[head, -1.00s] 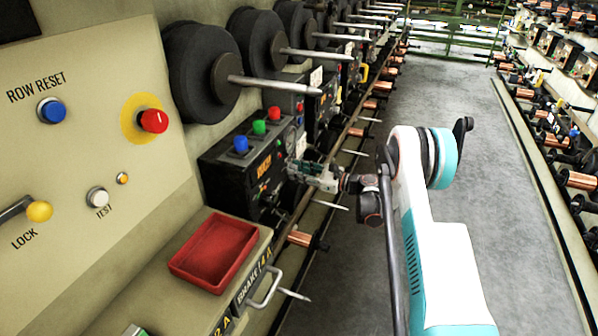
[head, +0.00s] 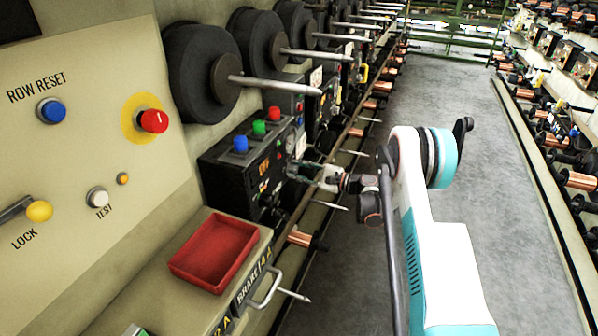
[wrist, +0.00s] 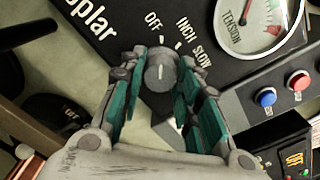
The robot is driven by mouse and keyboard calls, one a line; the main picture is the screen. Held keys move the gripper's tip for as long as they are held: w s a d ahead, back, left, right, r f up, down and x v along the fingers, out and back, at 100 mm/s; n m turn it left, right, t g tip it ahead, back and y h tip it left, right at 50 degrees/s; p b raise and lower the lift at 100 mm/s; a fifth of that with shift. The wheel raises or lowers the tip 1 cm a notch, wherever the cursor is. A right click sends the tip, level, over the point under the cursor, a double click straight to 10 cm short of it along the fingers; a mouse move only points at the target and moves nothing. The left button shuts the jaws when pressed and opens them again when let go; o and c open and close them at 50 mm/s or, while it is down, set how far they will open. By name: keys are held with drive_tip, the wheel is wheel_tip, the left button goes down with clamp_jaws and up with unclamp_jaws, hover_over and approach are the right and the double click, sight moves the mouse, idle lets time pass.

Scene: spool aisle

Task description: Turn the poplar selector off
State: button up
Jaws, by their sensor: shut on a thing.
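The poplar selector (wrist: 160,71) is a round grey knob with a white line, on a black panel (wrist: 112,62) lettered "poplar". Marks for OFF, INCH and SLOW stand around its upper side in the wrist view. Its white line points straight up in that view, about toward the OFF mark. My gripper (wrist: 161,64) has its teal-padded fingers on either side of the knob and is shut on it. In the head view my gripper (head: 300,172) is at the front of the black control box (head: 222,170); the knob is too small to make out there.
A tension gauge (wrist: 248,18) and a grey box with a blue button (wrist: 266,97) and a red button (wrist: 298,80) are right of the knob. Spool spindles (head: 275,85) jut into the aisle. A red tray (head: 213,252) lies nearer. The aisle floor (head: 440,110) is clear.

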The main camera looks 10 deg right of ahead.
idle(0.3)
drive_tip(key=o, duration=1.1)
drive_tip(key=shift+c, duration=0.2)
drive_tip(key=v, duration=1.2)
